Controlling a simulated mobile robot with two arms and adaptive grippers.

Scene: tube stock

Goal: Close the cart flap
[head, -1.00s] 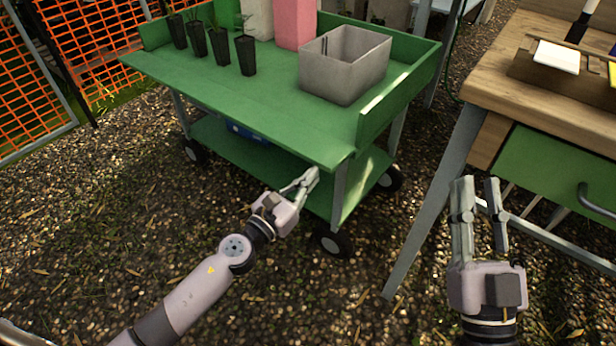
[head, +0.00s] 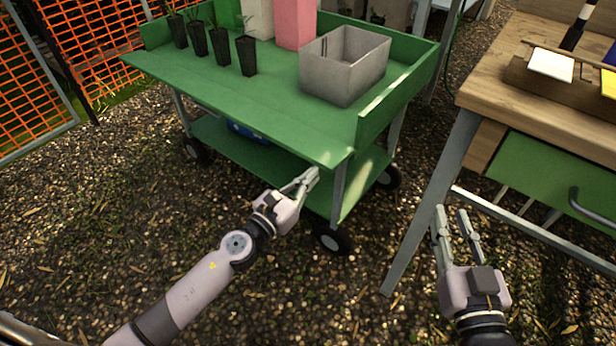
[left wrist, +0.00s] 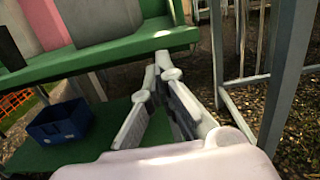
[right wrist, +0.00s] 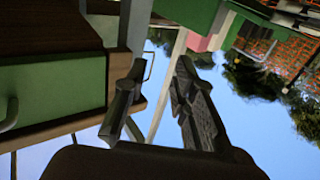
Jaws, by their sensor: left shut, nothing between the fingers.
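The green cart (head: 290,133) stands ahead, with its front flap (head: 215,93) folded out flat, level with the top deck. The flap's near right corner is above my left gripper. My left gripper (head: 312,176) is shut and empty, just below that corner beside the cart's front leg; I cannot tell whether it touches the flap. In the left wrist view its fingertips (left wrist: 163,62) meet under the green edge (left wrist: 150,42). My right gripper (head: 451,212) is open and empty, low in front of the workbench. It also shows open in the right wrist view (right wrist: 160,70).
Black pots with plants (head: 245,55), a grey bin (head: 345,65) and a pink block (head: 296,25) stand on the cart's top. A blue crate (left wrist: 60,122) sits on the lower shelf. The wooden workbench (head: 490,80) is at right. Gravel ground is clear in front.

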